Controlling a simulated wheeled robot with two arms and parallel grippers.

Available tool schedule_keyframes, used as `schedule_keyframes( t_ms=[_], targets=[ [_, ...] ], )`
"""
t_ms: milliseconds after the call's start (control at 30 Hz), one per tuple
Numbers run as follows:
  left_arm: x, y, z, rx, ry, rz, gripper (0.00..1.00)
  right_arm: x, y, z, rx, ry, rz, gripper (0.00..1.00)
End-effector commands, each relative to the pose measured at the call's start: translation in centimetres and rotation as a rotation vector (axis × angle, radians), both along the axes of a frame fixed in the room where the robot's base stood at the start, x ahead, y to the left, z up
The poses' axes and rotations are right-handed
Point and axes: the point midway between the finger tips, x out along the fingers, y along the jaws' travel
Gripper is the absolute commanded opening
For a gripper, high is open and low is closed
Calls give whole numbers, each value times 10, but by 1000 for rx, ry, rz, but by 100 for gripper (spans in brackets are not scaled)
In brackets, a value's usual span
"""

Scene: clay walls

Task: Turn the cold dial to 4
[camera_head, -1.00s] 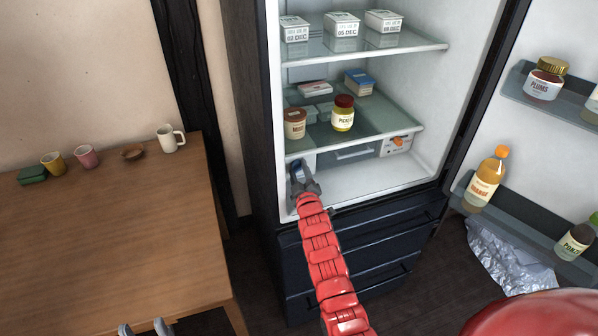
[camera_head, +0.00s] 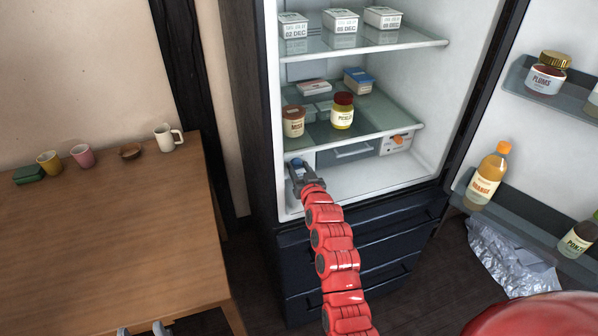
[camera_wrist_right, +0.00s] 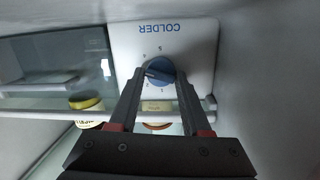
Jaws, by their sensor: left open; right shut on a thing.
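The cold dial (camera_wrist_right: 159,72) is a round blue knob on a white panel (camera_wrist_right: 198,40) in the fridge. The panel reads "COLDER", upside down in the right wrist view, with small digits around the knob. A mark on the knob points roughly left, but I cannot tell the exact digit. My right gripper (camera_wrist_right: 161,78) is shut on the dial, one finger on each side. In the head view the right gripper (camera_head: 300,172) reaches in below the middle shelf at the left wall. My left gripper (camera_head: 145,330) is open and empty at the bottom edge, partly cut off.
The fridge floor (camera_head: 370,178) is clear. A wooden table (camera_head: 110,235) stands left.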

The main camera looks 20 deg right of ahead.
Motion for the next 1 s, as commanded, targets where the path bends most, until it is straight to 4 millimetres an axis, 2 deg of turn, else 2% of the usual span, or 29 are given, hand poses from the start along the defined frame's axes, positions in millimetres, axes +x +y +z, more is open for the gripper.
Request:
schedule_keyframes(
  t_ms=[200,500,1000],
  targets=[
    [0,0,-8,0,0,0,50,0,-1,-3,189,10,0,0],
    [0,0,-12,0,0,0,50,0,-1,-3,371,20,3,0],
    [0,0,-14,0,0,0,50,0,-1,-2,455,21,2,0]
  ],
)
